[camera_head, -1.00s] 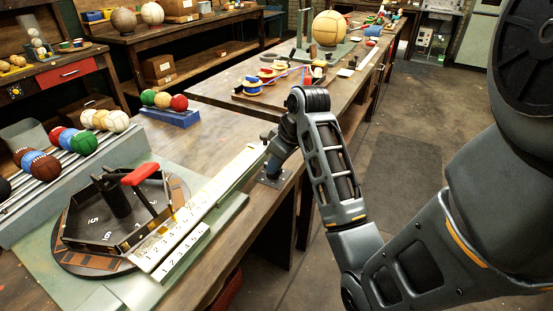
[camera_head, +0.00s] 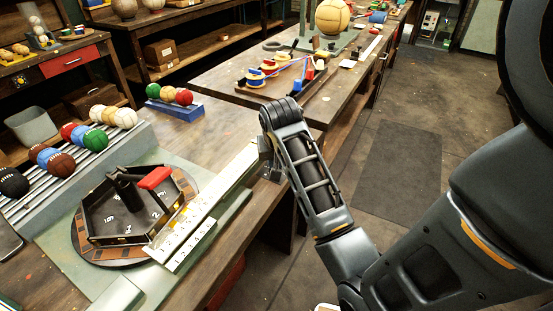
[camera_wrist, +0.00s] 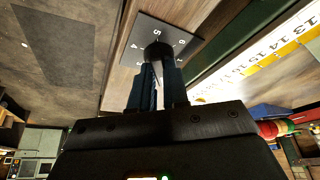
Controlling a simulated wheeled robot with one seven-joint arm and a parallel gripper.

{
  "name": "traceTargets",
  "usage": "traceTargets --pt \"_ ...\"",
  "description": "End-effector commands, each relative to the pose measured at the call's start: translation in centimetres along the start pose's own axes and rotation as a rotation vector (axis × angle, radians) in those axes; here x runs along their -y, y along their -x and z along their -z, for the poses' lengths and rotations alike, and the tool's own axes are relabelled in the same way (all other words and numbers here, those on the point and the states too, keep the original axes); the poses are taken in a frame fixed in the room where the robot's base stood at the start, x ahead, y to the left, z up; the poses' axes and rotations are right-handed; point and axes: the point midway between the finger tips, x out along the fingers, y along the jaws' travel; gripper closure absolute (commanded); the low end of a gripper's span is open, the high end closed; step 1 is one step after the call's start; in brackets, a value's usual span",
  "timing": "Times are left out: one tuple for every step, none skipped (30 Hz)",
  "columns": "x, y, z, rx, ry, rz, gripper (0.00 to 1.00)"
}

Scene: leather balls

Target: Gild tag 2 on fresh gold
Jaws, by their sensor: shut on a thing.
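My gripper (camera_wrist: 157,85) has its blue-grey fingers closed on a short dark round knob (camera_wrist: 158,49). The knob stands on a dark square plate (camera_wrist: 143,32) with white numerals around it, several partly hidden. In the head view the plate is mostly hidden by my gripper (camera_head: 270,168) at the bench edge. A black hexagonal tray (camera_head: 112,228) with white numerals, a 2 among them, stands on a round base left of my gripper. A red handle (camera_head: 155,178) and a dark roller are over it. A numbered ruler strip with yellow on it (camera_head: 215,190) runs from the tray toward my gripper.
A ribbed rack (camera_head: 60,185) with several balls stands at left. A blue holder (camera_head: 175,109) with three balls stands behind. A farther bench (camera_head: 225,80) carries a large tan ball (camera_head: 332,17). Open floor with a dark mat (camera_head: 398,175) lies at right.

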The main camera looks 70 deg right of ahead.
Motion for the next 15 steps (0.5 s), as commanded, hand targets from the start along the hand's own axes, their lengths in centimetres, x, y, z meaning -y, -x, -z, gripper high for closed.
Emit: traceTargets --pt "0.11 -0.06 -0.02 0.000 -0.018 -0.009 1.00" --pt "0.12 -0.07 -0.02 0.000 -0.031 -0.013 1.00" --pt "0.13 -0.07 -0.01 0.000 -0.045 -0.019 1.00" --pt "0.14 -0.07 -0.01 0.000 -0.056 -0.024 1.00" --pt "0.13 -0.07 -0.01 0.000 -0.065 -0.028 1.00" --pt "0.12 -0.08 0.00 0.000 -0.076 -0.032 1.00" --pt "0.11 -0.08 -0.01 0.000 -0.084 -0.035 1.00" --pt "0.11 -0.08 -0.01 0.001 -0.089 -0.037 1.00" --pt "0.12 -0.08 -0.01 0.001 -0.095 -0.040 1.00" --pt "0.12 -0.08 -0.01 0.001 -0.100 -0.042 1.00" --pt "0.13 -0.08 -0.02 0.001 -0.103 -0.043 1.00" --pt "0.13 -0.08 -0.02 0.001 -0.107 -0.044 1.00" --pt "0.13 -0.08 -0.02 0.001 -0.109 -0.045 1.00" --pt "0.14 -0.08 -0.02 0.001 -0.110 -0.046 1.00" --pt "0.14 -0.08 -0.03 0.001 -0.111 -0.046 1.00"
